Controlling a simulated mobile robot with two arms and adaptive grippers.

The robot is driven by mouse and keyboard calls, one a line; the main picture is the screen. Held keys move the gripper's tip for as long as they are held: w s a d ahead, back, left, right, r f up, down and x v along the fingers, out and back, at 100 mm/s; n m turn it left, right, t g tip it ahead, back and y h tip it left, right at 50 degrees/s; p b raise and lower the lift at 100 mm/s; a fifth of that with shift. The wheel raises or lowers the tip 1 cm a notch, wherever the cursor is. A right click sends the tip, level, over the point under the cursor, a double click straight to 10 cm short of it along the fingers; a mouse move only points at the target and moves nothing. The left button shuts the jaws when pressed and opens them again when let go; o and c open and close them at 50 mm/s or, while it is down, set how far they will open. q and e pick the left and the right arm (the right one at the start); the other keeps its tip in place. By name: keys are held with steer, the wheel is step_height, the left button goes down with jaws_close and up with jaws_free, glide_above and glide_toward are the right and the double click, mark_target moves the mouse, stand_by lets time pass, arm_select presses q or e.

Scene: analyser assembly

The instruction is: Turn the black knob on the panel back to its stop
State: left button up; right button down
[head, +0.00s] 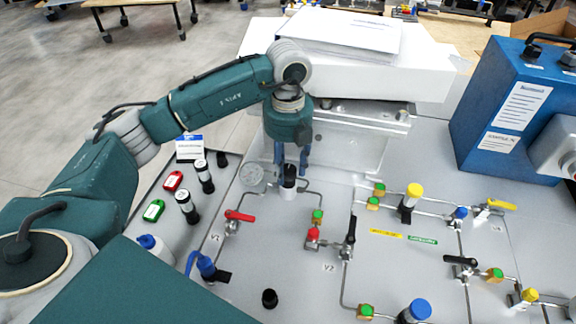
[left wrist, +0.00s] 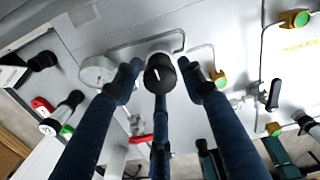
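The black knob (head: 289,171) sits on a white round base on the grey panel (head: 300,235), near the panel's back edge. My left gripper (head: 291,168) points down at it from above. In the left wrist view the knob (left wrist: 160,73), with a white mark on its top, lies between the tips of the blue fingers (left wrist: 161,80). The fingers are spread, with gaps visible on both sides of the knob. Whether the third finger touches it I cannot tell. My right gripper is not in view.
A round gauge (head: 252,175) stands just left of the knob, and a red-handled valve (head: 239,216) in front of it. Thin pipes run beside it. A white box with papers (head: 345,35) is behind. A blue case (head: 515,110) stands at right.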

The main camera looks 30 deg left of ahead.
mark_target(288, 169)
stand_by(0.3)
arm_select(q)
step_height(288, 169, up, 12)
stand_by(0.4)
steer(key=shift+s, duration=0.1)
stand_by(0.4)
